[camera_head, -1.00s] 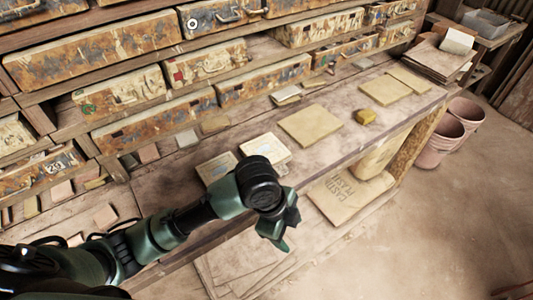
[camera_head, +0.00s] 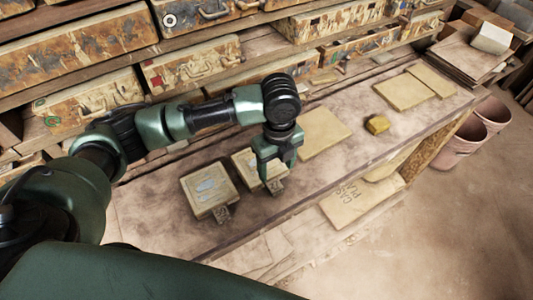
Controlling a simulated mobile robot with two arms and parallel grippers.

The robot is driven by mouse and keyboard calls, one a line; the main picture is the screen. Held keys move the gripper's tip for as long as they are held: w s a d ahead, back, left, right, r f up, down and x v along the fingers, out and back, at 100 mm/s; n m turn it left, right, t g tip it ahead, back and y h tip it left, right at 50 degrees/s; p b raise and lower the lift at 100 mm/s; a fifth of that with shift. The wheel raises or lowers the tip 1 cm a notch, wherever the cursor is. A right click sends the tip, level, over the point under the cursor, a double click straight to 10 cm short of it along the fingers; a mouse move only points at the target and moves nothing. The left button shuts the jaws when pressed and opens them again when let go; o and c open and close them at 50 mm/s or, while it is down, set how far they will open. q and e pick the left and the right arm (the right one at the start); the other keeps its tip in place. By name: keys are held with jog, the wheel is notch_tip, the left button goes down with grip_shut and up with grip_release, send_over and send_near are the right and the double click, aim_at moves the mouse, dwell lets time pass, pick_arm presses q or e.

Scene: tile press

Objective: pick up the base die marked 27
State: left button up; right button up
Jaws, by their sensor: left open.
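Two pale square dies sit side by side near the front edge of the wooden bench. The left die (camera_head: 207,188) shows fully, with two greyish oval shapes on top and a small dark tag (camera_head: 222,213) at its front. The right die (camera_head: 243,163) is partly hidden behind my left gripper (camera_head: 277,170), and its tag (camera_head: 276,186) shows just below the fingers. I cannot read a 27 on either tag. My left gripper points down, open, at the right side of the right die. I cannot tell whether it touches. My right gripper is not in view.
A flat tan board (camera_head: 322,134) lies just right of my gripper. Worn drawers (camera_head: 90,105) line the back. The bench (camera_head: 150,215) is bare left of the dies.

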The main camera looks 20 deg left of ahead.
aim_at(274, 184)
pick_arm(q)
jog(key=shift+s+f, duration=0.7)
jog(key=shift+f, duration=0.05)
notch_tip(274, 184, down, 2)
jog(key=shift+a+f+p, duration=0.1)
jog(key=shift+p, duration=0.85)
jog(key=f, duration=0.2)
jog(key=shift+w+f, duration=0.3)
jog(key=shift+f, duration=0.25)
jog(key=c, duration=1.2)
grip_shut()
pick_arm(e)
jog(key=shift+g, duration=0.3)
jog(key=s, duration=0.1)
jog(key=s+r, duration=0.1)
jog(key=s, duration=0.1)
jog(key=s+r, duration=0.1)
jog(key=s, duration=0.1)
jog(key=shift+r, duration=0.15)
pick_arm(q)
jog(key=shift+w+r, duration=0.1)
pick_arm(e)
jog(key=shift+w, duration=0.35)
